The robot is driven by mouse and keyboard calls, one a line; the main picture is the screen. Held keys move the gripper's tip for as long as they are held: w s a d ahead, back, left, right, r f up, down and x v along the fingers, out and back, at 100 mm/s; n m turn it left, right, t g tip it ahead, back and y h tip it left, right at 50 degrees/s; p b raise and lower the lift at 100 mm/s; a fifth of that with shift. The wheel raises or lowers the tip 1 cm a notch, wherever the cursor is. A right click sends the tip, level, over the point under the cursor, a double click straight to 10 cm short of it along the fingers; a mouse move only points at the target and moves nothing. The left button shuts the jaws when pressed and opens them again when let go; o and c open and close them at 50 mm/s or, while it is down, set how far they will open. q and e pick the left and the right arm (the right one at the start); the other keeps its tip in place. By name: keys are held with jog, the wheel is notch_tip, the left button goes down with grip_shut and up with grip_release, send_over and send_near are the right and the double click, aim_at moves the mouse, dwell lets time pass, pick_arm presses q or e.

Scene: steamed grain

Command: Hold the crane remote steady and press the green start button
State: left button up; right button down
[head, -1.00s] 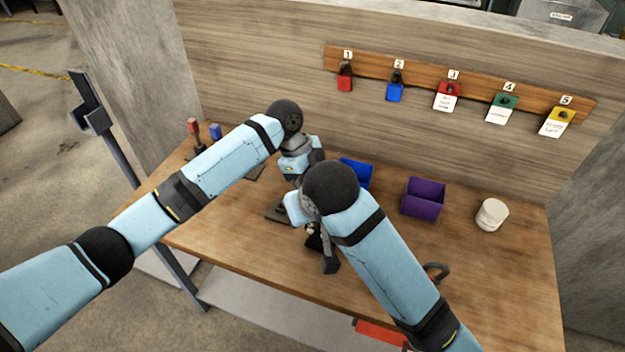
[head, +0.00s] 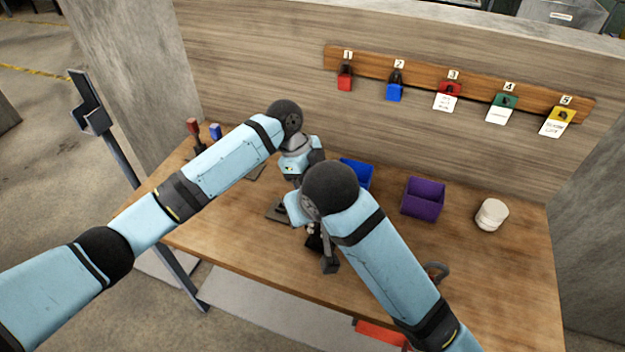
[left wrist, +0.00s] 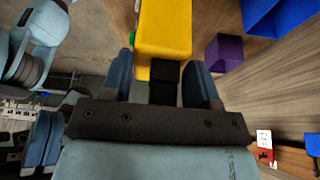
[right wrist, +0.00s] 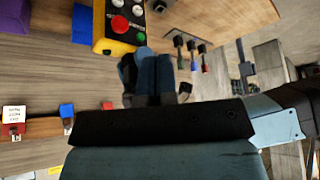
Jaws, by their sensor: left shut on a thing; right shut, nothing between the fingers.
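The yellow crane remote (left wrist: 163,28) is between the fingers of my left gripper (left wrist: 163,72), which is shut on it. In the right wrist view the remote (right wrist: 101,32) shows its dark face with a large red button (right wrist: 120,25), a white button and a green button (right wrist: 141,38). My right gripper (right wrist: 143,58) is shut and empty. Its fingertips are close beside the green button at the remote's edge; I cannot tell whether they touch it. In the head view my arms hide the remote and most of both grippers.
A blue bin (head: 356,174), a purple bin (head: 423,198) and a white round container (head: 491,214) stand along the back of the wooden table (head: 480,285). Several padlocks with tags hang from the numbered board (head: 425,74) on the wall. The table's right side is mostly clear.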

jog(key=shift+f, duration=0.1)
notch_tip(320, 180, down, 6)
jog(key=w+r+t+h, duration=0.1)
jog(key=w+t, duration=0.2)
jog(key=t, duration=0.3)
jog(key=s+a+f+n+t+y, duration=0.4)
jog(key=s+a+n, duration=0.1)
jog(key=n, duration=0.3)
jog(key=shift+s+a+n+t+y, duration=0.4)
jog(key=shift+s, duration=0.05)
jog(key=shift+f, duration=0.15)
jog(key=w+d, duration=0.3)
jog(key=w, duration=0.5)
jog(key=shift+d, duration=0.35)
jog(key=shift+w, duration=0.15)
dwell(1.0)
jog(key=shift+w+d, duration=0.15)
jog(key=shift+w, duration=0.1)
